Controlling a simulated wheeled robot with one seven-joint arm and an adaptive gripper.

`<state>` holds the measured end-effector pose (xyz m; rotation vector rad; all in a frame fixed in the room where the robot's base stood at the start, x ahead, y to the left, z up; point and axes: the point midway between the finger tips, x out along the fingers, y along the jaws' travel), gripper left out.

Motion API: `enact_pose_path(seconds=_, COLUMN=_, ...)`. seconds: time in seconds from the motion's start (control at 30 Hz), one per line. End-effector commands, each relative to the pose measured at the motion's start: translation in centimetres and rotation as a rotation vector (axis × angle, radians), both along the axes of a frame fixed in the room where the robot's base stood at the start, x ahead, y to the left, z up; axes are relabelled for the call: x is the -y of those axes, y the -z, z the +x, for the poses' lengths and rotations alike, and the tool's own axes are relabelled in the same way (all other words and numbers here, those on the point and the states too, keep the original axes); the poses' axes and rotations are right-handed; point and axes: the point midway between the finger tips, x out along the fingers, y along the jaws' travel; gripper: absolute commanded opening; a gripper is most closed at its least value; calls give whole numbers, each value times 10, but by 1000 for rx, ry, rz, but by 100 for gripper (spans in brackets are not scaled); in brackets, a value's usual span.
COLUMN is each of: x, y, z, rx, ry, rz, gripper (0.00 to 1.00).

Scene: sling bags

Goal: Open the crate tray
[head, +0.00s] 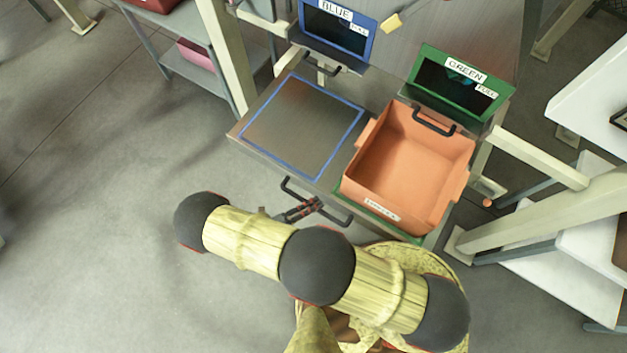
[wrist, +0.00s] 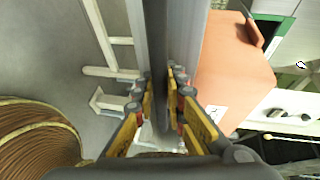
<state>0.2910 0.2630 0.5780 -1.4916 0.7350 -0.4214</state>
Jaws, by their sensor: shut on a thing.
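The crate tray (head: 258,128) is a grey metal slab with a blue-outlined square on its left half. It juts out in front of the blue and green panels. An orange crate (head: 405,165), empty inside, sits on its right half over a green outline. A black bar handle (head: 341,216) runs along the tray's front edge. My gripper (head: 304,208) is shut on this handle near its middle. In the wrist view my gripper (wrist: 162,80) has its yellow-padded fingers on both sides of the dark bar. The orange crate (wrist: 232,72) shows right of it.
A blue-framed panel (head: 338,30) marked BLUE and a green-framed panel (head: 458,84) marked GREEN stand behind the tray, with black handles below. Pale posts (head: 226,60) flank it. White shelving (head: 590,95) stands at right. The floor at left is clear.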

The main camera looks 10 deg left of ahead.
Motion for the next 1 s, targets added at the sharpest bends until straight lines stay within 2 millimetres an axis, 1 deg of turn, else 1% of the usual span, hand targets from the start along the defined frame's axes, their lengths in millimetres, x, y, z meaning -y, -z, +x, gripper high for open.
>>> enact_pose_path(seconds=0.07, x=-1, y=2, z=0, rx=-2, ry=0, rz=5, gripper=0)
enact_pose_path(seconds=0.1, x=-1, y=2, z=0, rx=-2, ry=0, rz=5, gripper=13)
enact_pose_path(seconds=0.43, x=-1, y=1, z=0, rx=-1, ry=-1, rz=2, gripper=32)
enact_pose_path(seconds=0.77, x=-1, y=-2, z=0, rx=0, ry=-1, rz=2, gripper=32)
enact_pose_path(seconds=0.87, x=-1, y=-9, z=0, rx=0, ry=-1, rz=2, gripper=32)
enact_pose_path(seconds=1.0, x=-1, y=-30, z=0, rx=1, ry=-1, rz=2, gripper=32)
